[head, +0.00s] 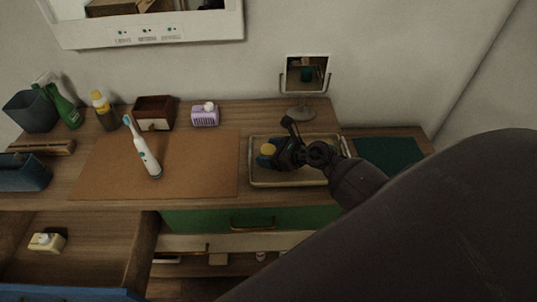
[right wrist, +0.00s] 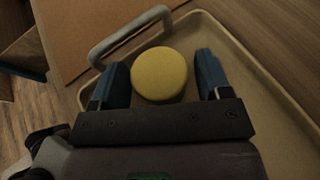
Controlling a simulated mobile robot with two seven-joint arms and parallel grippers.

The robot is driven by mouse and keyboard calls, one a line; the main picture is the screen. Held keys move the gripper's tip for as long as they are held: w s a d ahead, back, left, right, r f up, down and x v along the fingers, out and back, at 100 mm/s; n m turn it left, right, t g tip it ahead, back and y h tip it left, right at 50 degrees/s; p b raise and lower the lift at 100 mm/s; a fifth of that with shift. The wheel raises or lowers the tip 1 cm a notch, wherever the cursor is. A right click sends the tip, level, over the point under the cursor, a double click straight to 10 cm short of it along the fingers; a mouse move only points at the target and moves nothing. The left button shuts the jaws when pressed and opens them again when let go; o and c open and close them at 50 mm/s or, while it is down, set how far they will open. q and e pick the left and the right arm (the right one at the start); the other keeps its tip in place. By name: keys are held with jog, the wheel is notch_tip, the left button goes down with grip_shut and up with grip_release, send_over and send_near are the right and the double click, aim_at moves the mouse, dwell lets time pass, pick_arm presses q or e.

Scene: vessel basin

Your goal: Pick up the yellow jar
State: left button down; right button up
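The yellow jar (right wrist: 160,75) shows in the right wrist view as a round yellow top, between the two blue fingers of my right gripper (right wrist: 163,80). Small gaps seem to show between the jar and each finger, so the fingers are apart around it. In the head view a bit of the yellow jar (head: 268,149) shows at the left end of my right gripper (head: 277,153), over the beige tray (head: 295,184). The gripper hides most of the jar there. My left gripper is not in view.
A small mirror (head: 306,75) stands behind the tray. A brown mat (head: 205,165) with an electric toothbrush (head: 143,150) lies to the left. A tray handle (right wrist: 103,48) is close to the left finger. An open drawer (head: 85,245) is at the lower left.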

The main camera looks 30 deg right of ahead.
jog(key=c, duration=0.8)
